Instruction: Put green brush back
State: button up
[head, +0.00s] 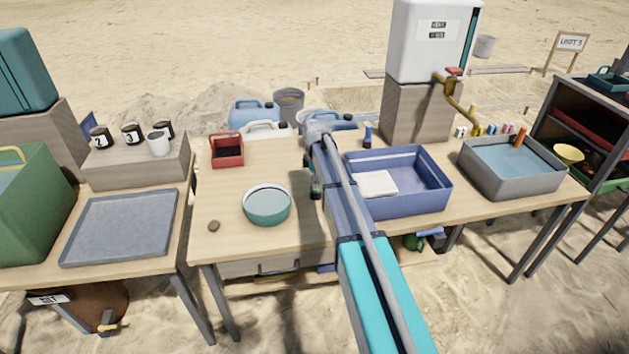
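My arm reaches away from me over the middle table, and its wrist bends down at the far end. My gripper (311,162) is a small dark shape beside the arm, partly hidden by it. A dark green piece (316,187) shows just below it, left of the arm; it may be the green brush, but it is too small to be sure. I cannot tell whether the fingers are closed on it. A small blue upright item (367,137) stands behind the blue basin. Several small coloured items (492,129) stand behind the grey water tray.
A teal-and-white bowl (267,205), a brown lump (214,226) and a red bin (227,150) are left of my arm. The blue basin (425,208) with a white slab (377,184) and the grey water tray (505,190) are right. Bare tabletop (225,188) surrounds the bowl.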

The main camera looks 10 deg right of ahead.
jog(key=shift+r, duration=0.15)
notch_tip(320, 180, up, 12)
jog(key=p, duration=1.2)
dwell(0.4)
dwell(0.6)
jog(key=s+m, duration=1.5)
jog(key=s, duration=1.4)
jog(key=shift+a, duration=0.1)
jog(key=shift+r, duration=0.15)
notch_tip(320, 180, up, 3)
jog(key=p, duration=0.3)
